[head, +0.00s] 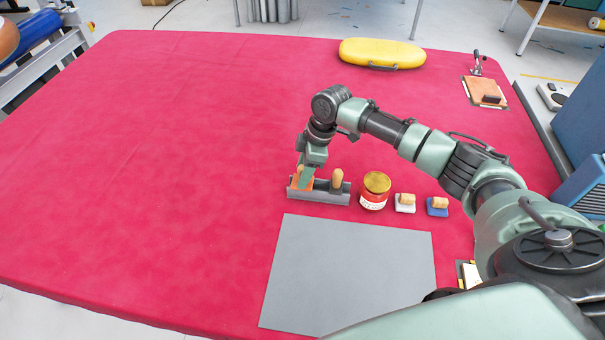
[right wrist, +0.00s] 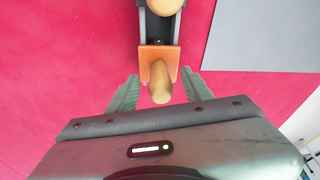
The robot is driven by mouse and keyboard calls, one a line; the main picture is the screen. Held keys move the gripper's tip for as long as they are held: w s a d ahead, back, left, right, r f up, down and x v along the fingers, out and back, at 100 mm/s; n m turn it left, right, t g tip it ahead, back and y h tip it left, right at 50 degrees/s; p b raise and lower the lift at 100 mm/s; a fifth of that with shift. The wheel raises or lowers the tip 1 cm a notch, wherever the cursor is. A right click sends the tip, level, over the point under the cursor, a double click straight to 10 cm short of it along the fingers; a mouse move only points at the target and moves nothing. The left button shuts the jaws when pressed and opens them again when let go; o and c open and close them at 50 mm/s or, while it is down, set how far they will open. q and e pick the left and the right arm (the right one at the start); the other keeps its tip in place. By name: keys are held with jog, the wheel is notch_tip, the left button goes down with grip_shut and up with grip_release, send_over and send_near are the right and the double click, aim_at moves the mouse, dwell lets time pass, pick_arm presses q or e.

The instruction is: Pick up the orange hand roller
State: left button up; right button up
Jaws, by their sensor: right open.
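The orange hand roller (right wrist: 158,54) has an orange body and a wooden handle. It sits at one end of a grey holder (head: 330,197). In the head view the roller (head: 296,183) is partly hidden by my gripper. My right gripper (right wrist: 159,76) is open, with a finger on either side of the wooden handle. The fingers show a gap to the handle in the right wrist view. In the head view my right gripper (head: 306,180) points down over the holder's left end. A second wooden-handled tool (head: 336,180) stands in the same holder. My left gripper is out of view.
A grey sheet (head: 345,270) lies in front. A yellow board (head: 382,53) lies at the back. The left of the red surface (head: 150,150) is clear.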

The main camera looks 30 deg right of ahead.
jog(key=shift+a+f, duration=0.1)
jog(key=shift+f, duration=0.3)
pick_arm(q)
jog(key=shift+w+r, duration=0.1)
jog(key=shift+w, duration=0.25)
pick_arm(e)
jog(key=shift+f, duration=0.1)
jog(key=shift+c, duration=0.3)
grip_shut()
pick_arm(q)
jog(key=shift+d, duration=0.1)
